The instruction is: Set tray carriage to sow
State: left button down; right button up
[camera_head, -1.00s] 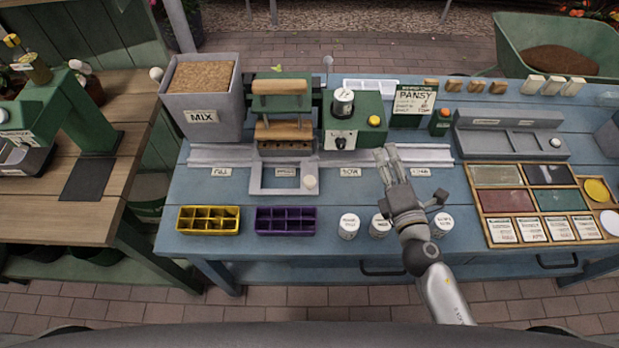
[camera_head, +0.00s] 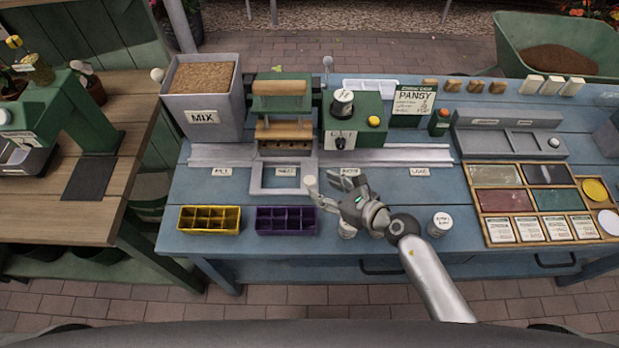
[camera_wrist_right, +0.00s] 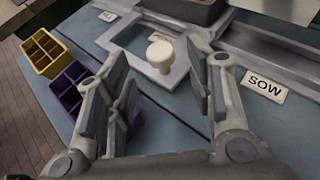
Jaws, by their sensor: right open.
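The tray carriage (camera_head: 257,180) is a grey open frame on the rail, at the second label from the left under the green press. Its white knob (camera_head: 310,181) is at the frame's right front; the knob also shows in the right wrist view (camera_wrist_right: 160,52). The SOW label (camera_head: 349,172) is to the right of the carriage and reads clearly in the right wrist view (camera_wrist_right: 264,84). My right gripper (camera_head: 333,187) is open just right of the knob. In the right wrist view the knob shows between the spread fingers, with no visible contact. My left gripper is not in view.
The grey rail (camera_head: 400,156) runs along the bench, clear to the right of the carriage. A yellow tray (camera_head: 209,231) and purple tray (camera_head: 286,232) stand in front. White-lidded pots, one labelled pot (camera_head: 440,224) among them, stand near my right arm. A seed box (camera_head: 540,203) is at right.

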aim_at(311, 181)
jog(key=shift+x, duration=3.35)
jog(key=shift+c, duration=0.5)
grip_shut()
